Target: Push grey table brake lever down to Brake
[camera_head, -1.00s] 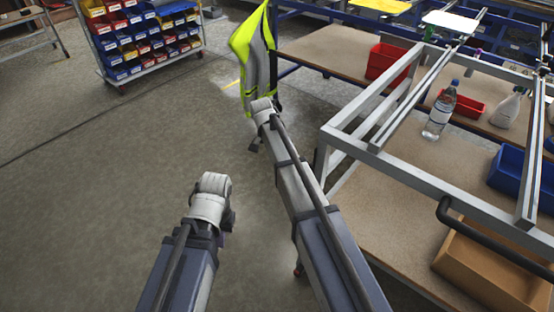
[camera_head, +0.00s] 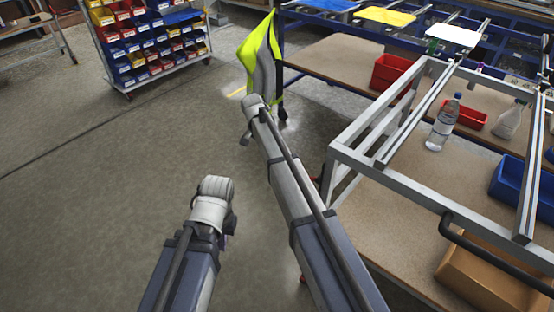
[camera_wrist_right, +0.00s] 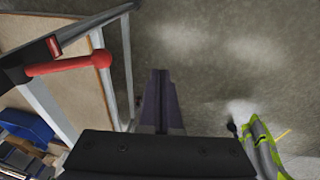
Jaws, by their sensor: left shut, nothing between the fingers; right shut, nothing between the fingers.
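The grey table (camera_head: 440,192) is a grey metal frame with a brown lower shelf at the right of the head view. In the right wrist view a red lever with a round knob (camera_wrist_right: 70,65) sticks out sideways from a black bracket with a red label beside the grey frame (camera_wrist_right: 112,82). My right gripper (camera_wrist_right: 161,78) is shut and empty, to the right of the lever and apart from it, over the floor. In the head view its fingers are hidden at the arm's end. My left gripper (camera_head: 227,240) shows only as a small dark piece below its wrist, over the floor.
A yellow-green vest (camera_head: 262,55) hangs beyond my right arm. A bin rack (camera_head: 150,45) stands far left. Floor at left is clear.

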